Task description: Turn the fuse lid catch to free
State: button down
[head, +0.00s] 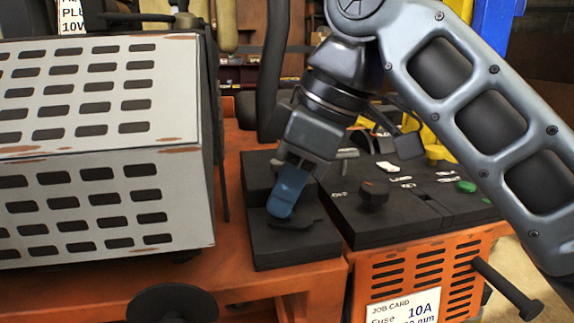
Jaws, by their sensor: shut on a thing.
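The black fuse box (290,250) sits on the orange mower deck, left of the control panel. On its lid is a small dark catch (308,224), mostly hidden under my fingers. My gripper (284,212) reaches down from the upper right with its blue fingers tilted. The fingertips are shut on the catch, close to the lid surface. How far the catch is turned is hard to tell because the fingers cover it.
The control panel (400,222) with a black knob (373,195) and a green button (466,186) is just right of the box. A white slotted cover (100,140) stands left. A black upright bar (271,70) rises behind. A job card (403,308) reads fuse 10A.

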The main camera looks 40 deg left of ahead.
jog(key=m+p, duration=0.1)
jog(key=m+t+p, duration=0.1)
jog(key=m+p, duration=0.1)
jog(key=shift+s+a+r+m+p, duration=0.1)
jog(key=shift+s+r+m+p, duration=0.15)
jog(key=shift+m+p, duration=0.1)
jog(key=m+t+p, duration=0.1)
jog(key=m+p, duration=0.2)
jog(key=p, duration=0.1)
jog(key=shift+s+m+t, duration=0.15)
jog(key=shift+m+t, duration=0.1)
jog(key=shift+t, duration=0.15)
jog(key=m+t+p, duration=0.1)
jog(key=m+p, duration=0.1)
jog(key=shift+m, duration=0.3)
jog(key=shift+a+f+m+t+h+p, duration=0.15)
jog(key=shift+m+t+h+p, duration=0.2)
jog(key=shift+m+p, duration=0.9)
jog(key=shift+m, duration=0.25)
jog(key=c, duration=1.3)
grip_release()
jog(key=shift+f, duration=0.1)
jog(key=shift+o, duration=0.2)
